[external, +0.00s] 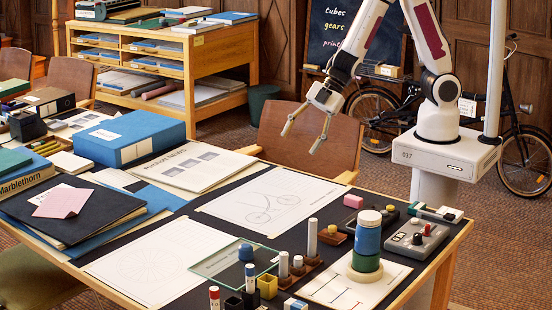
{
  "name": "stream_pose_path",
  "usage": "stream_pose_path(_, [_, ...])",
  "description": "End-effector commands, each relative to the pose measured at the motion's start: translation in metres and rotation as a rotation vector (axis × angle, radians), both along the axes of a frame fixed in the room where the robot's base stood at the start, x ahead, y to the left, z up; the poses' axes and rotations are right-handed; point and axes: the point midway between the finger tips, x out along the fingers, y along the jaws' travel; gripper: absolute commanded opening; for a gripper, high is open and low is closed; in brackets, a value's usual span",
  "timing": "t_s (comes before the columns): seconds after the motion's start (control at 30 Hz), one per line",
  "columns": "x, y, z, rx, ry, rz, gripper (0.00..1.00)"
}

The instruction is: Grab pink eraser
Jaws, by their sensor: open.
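A small pink block that looks like the eraser (353,201) lies on the dark table top near the far right edge, behind the stacked blue and green cylinders. My gripper (302,142) hangs in the air up and to the left of it in the picture, in front of the wooden chair back. Its two fingers are spread apart with nothing between them. The gripper is clear of the eraser and touches nothing that I can see.
The blue-green cylinder stack (367,240) stands near the eraser. A grey control box (417,241) sits to its right, and a small brown-topped piece (332,235) to its left. A bicycle drawing (272,199) lies flat further left. The chair (303,140) stands at the far edge.

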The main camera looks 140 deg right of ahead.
Motion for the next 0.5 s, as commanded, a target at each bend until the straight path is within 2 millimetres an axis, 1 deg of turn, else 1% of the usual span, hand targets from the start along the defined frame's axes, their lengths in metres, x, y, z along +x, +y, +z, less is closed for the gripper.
stream_pose_path(0.03, [-0.003, -0.003, -0.011, 0.015, 0.0, 0.007, 0.61])
stream_pose_path(0.27, [-0.01, -0.008, -0.051, 0.086, -0.033, 0.063, 0.61])
stream_pose_path(0.5, [-0.021, -0.003, -0.088, 0.183, -0.089, 0.114, 0.61])
